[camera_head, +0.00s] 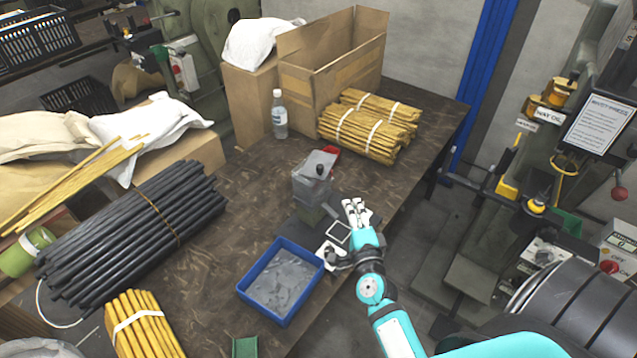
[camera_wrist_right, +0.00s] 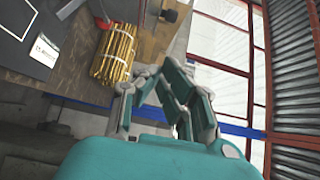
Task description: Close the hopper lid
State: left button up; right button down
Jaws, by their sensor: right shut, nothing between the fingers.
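The hopper (camera_head: 311,187) is a grey, see-through box on a small machine in the middle of the table. Its grey lid (camera_head: 321,161) shows at the top and looks raised and tilted, with a dark round knob in front of it. How far open the lid stands is hard to tell. My right gripper (camera_head: 354,207) is shut and empty, to the right of the hopper and a little nearer, apart from the lid. It also shows in the right wrist view (camera_wrist_right: 148,76), where I cannot make out the hopper. My left gripper is not in view.
A blue tray (camera_head: 258,309) lies in front of the hopper. Bundles of yellow rods (camera_head: 360,135) and a water bottle (camera_head: 279,115) stand behind it. Black rods (camera_head: 130,225) lie to the left. A cardboard box (camera_head: 335,65) is at the back.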

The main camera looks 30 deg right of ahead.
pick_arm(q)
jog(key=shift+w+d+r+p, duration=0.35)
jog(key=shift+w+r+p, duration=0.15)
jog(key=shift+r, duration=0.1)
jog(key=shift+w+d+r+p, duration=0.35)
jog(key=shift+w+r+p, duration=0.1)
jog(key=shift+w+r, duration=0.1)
pick_arm(e)
jog(key=w+a, duration=0.2)
jog(key=w, duration=1)
jog(key=shift+w+a, duration=0.25)
jog(key=shift+w, duration=0.15)
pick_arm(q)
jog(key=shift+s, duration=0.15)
pick_arm(e)
jog(key=shift+d, duration=0.1)
